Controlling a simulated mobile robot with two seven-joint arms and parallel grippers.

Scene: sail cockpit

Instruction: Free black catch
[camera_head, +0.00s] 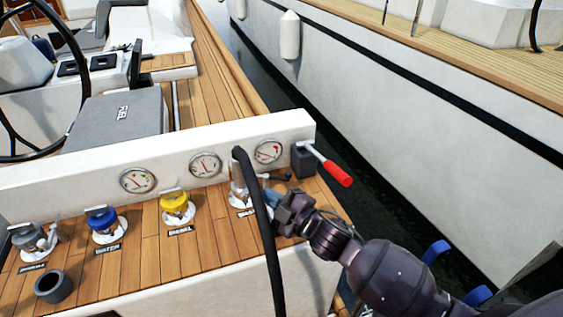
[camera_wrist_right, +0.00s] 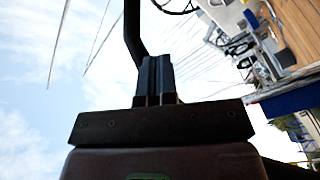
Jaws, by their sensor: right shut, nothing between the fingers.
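My right gripper (camera_head: 272,198) reaches in from the lower right, beside the black hose (camera_head: 258,210) at the right-hand deck filler (camera_head: 238,192). In the right wrist view the fingers (camera_wrist_right: 155,75) are shut together and empty, with the hose (camera_wrist_right: 133,30) just beyond their tips. Whether they touch the hose I cannot tell. The far-left filler has a dark grey cap (camera_head: 27,236) with a small grey lever beside it. No part is clearly marked as the black catch; some of the right-hand filler is hidden by hose and gripper. My left gripper is out of view.
A blue WATER cap (camera_head: 103,219) and yellow DIESEL cap (camera_head: 174,202) stand on the teak. A red-handled lever (camera_head: 335,172) projects right of the gauge coaming. A dark cup (camera_head: 54,287) sits front left. Another white hull (camera_head: 400,110) lies across a water gap.

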